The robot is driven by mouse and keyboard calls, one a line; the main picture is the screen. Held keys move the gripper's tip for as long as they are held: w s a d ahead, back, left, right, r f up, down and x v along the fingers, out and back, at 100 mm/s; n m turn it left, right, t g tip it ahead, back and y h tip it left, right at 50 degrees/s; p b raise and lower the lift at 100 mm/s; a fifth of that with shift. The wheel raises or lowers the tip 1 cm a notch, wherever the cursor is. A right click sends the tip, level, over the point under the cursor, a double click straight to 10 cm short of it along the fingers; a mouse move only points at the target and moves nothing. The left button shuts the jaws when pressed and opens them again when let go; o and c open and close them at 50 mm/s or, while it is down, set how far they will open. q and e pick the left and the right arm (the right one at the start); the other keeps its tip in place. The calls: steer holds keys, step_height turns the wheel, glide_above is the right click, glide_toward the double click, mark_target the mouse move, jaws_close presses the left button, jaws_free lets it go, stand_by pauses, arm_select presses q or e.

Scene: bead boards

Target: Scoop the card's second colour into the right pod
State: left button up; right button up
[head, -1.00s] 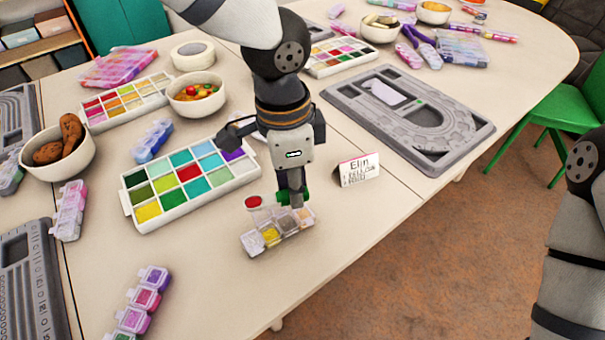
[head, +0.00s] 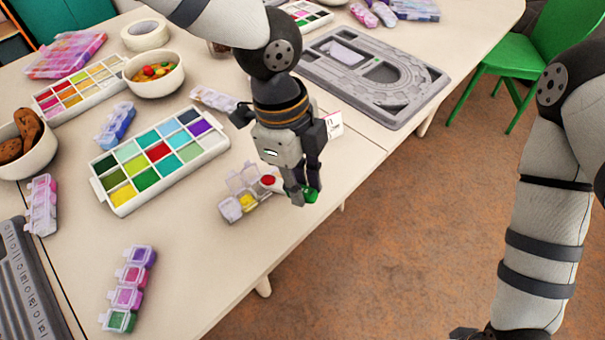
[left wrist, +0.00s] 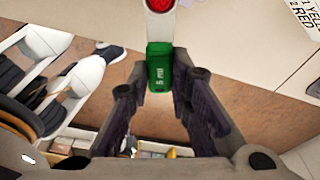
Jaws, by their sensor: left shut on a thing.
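My left gripper (head: 302,195) is shut on the green handle of a scoop (left wrist: 160,72), marked 5 ml. The scoop's bowl holds red beads (left wrist: 159,4) and also shows in the head view (head: 268,180). It appears beside or over the right end of the clear pod strip (head: 229,211), whose lids stand open. One left compartment holds yellow beads (head: 247,202); the right end is partly hidden by scoop and gripper. The name card (head: 334,124) is mostly hidden behind my gripper; the left wrist view shows its lines "1 YELLOW" and "2 RED" (left wrist: 303,14).
A bead palette (head: 125,207) with a red well lies left of the strip. Closed pod strips (head: 129,290), a bowl of beads (head: 155,85) and a grey bead board (head: 400,118) stand around. The table's front edge is close to the strip. My right arm hangs over the floor.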

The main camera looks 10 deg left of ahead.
arm_select(q)
steer(key=shift+w+a+f+b, duration=0.1)
steer(key=shift+f+b, duration=0.05)
steer(key=shift+f, duration=0.3)
steer(key=shift+a+f+b, duration=0.1)
steer(key=shift+f+b, duration=0.05)
steer(key=shift+f, duration=0.3)
steer(key=shift+w+a+g+h, duration=0.1)
steer(key=shift+g+h, duration=0.2)
steer(key=shift+h, duration=0.2)
steer(key=shift+w+a+r+g+h+b, duration=0.1)
steer(key=shift+a+r+g+h+b, duration=0.2)
steer(key=shift+r+h+b, duration=0.35)
steer(key=shift+w+a+r+g+h+b, duration=0.1)
steer(key=shift+a+r+g+h+b, duration=0.1)
steer(key=shift+a+r+h+b, duration=0.45)
steer(key=shift+d, duration=0.25)
steer(key=shift+w+a+r+h, duration=0.1)
steer(key=shift+a+r+h, duration=0.05)
steer(key=shift+h, duration=0.45)
arm_select(e)
steer(key=s+f+g, duration=0.1)
steer(key=s+f, duration=0.3)
steer(key=shift+s+f+g, duration=0.15)
steer(key=shift+s+g, duration=0.1)
steer(key=shift+g, duration=0.15)
